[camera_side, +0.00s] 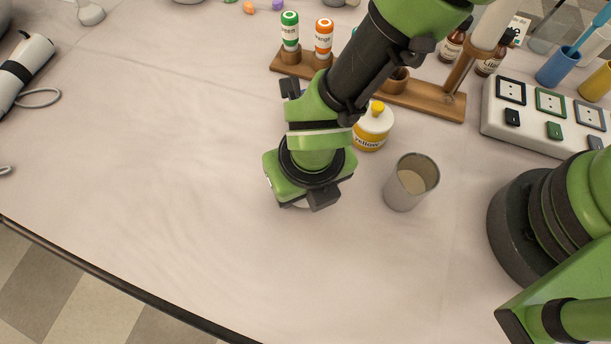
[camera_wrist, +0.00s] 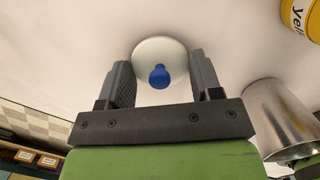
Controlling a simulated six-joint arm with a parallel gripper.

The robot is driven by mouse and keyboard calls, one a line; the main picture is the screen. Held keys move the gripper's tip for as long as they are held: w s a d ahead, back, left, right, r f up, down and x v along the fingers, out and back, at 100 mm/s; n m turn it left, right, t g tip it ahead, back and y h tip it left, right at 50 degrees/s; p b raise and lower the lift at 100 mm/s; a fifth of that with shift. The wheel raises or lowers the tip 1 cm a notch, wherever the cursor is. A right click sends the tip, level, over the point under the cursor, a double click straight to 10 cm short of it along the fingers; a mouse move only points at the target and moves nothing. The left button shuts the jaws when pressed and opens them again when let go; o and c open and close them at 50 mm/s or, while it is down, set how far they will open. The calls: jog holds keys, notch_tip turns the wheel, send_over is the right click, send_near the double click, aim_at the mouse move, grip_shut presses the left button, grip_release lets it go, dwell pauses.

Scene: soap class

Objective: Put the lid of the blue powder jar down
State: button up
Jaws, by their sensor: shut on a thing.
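The lid of the blue powder jar is a round white disc (camera_wrist: 150,48) with a blue knob (camera_wrist: 160,76), seen between the two dark fingers of my gripper (camera_wrist: 161,62) in the wrist view. My gripper is shut on the lid. In the side view my gripper (camera_side: 310,198) is low over the bare middle of the table and mostly hides the lid; only a pale sliver shows beneath it. What lies directly under the lid is hidden, and I cannot tell whether it touches anything. No blue jar body shows in either view.
A yellow powder jar (camera_side: 373,132) stands behind my gripper, and a grey metal cup (camera_side: 405,190) stands to the right. A wooden rack (camera_side: 425,99) with bottles and a white switch panel (camera_side: 545,137) stand farther back.

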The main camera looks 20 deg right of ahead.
jog(key=shift+f, duration=0.1)
jog(key=o, duration=0.9)
notch_tip(320, 180, up, 12)
jog(key=s, duration=0.2)
jog(key=shift+w, duration=0.1)
